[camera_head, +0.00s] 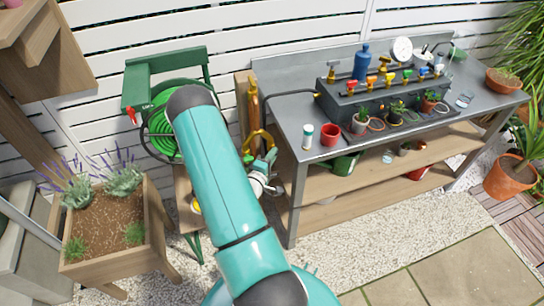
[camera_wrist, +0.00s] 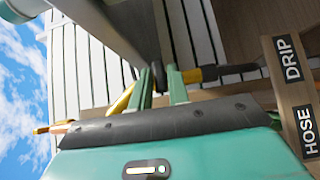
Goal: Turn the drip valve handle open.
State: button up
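In the head view a yellow handle (camera_head: 260,134) sits by the wooden post at the bench's left end. My gripper (camera_head: 270,156) is just below and right of it, partly hidden by my arm. In the wrist view my gripper (camera_wrist: 160,82) has its two green fingers apart, with a dark rounded part showing between their tips. A yellow bar (camera_wrist: 122,101) passes beside and behind the left finger; I cannot tell whether they touch. A wooden board carries a DRIP label (camera_wrist: 288,58) and a HOSE label (camera_wrist: 307,130) at the right.
A grey bench (camera_head: 292,118) with a valve manifold, pots and gauge stands to the right. A green hose reel (camera_head: 160,128) is behind my arm, left. A lavender planter (camera_head: 105,225) stands at the lower left. Gravel and paving lie open at lower right.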

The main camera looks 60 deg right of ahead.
grip_shut()
jog(key=shift+s+d+f+n+t+h, duration=0.15)
jog(key=shift+n+t+h, duration=0.4)
jog(key=shift+n+t, duration=2.75)
jog(key=shift+s+d+f+n+t+h, duration=0.1)
jog(key=shift+f+n+t+h, duration=0.35)
jog(key=shift+n+t, duration=2.85)
jog(key=shift+s+d+n+t+h, duration=0.1)
jog(key=shift+n+t+h, duration=1)
jog(key=shift+n, duration=3.9)
jog(key=shift+n+t+y, duration=0.3)
jog(key=shift+t+y, duration=0.3)
jog(key=shift+t, duration=0.2)
jog(key=o, duration=0.6)
grip_release()
